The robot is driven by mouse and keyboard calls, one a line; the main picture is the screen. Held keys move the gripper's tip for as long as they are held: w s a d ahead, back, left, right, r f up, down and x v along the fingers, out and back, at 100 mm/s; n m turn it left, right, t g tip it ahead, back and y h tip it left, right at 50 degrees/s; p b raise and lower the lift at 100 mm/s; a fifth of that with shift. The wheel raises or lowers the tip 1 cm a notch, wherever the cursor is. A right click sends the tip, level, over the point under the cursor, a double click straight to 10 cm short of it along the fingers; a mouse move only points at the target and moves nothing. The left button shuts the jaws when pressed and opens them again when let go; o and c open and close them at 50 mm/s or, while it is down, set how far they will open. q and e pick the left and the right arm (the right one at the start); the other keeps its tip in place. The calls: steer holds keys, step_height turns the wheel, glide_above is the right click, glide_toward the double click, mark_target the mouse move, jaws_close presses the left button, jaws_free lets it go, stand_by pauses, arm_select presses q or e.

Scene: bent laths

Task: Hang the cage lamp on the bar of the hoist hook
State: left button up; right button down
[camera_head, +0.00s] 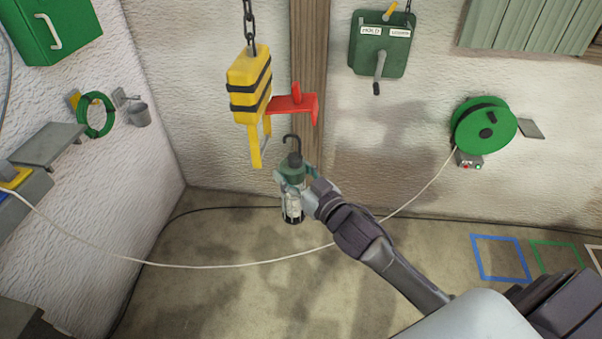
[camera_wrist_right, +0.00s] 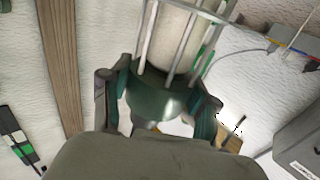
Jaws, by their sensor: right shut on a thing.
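The cage lamp (camera_head: 292,207) hangs upright in my right gripper (camera_head: 297,180), with its dark hook (camera_head: 291,142) pointing up. My right gripper is shut on the lamp's green collar, which also shows in the right wrist view (camera_wrist_right: 155,98), with the wire cage (camera_wrist_right: 180,45) beyond it. The hoist hook (camera_head: 250,82) is a yellow block with black bands on a chain. Its yellow lower frame (camera_head: 256,148) hangs just left of the lamp's hook. The lamp's hook looks apart from it; the depth between them is hard to tell. My left gripper is not in view.
A red bracket (camera_head: 295,104) sticks out beside the hoist block, above the lamp. A wooden post (camera_head: 309,60) stands behind. A pale cable (camera_head: 210,267) sags across from the left toward the green reel (camera_head: 484,126). A green winch box (camera_head: 381,45) is on the wall.

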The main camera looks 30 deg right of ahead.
steer(key=shift+w+a+r, duration=0.1)
steer(key=shift+w+a, duration=0.3)
steer(key=shift+a, duration=0.2)
steer(key=shift+w+a+f+b, duration=0.45)
steer(key=shift+a+b, duration=0.15)
steer(key=shift+a, duration=0.1)
steer(key=shift+w+a+f+b, duration=0.5)
steer(key=shift+a+b, duration=0.1)
steer(key=shift+a, duration=0.1)
steer(key=shift+w+a+f+b, duration=0.45)
steer(key=shift+a+b, duration=0.15)
steer(key=shift+a, duration=0.1)
steer(key=shift+c, duration=1.4)
jaws_free()
steer(key=shift+o, duration=0.3)
steer(key=shift+s, duration=0.1)
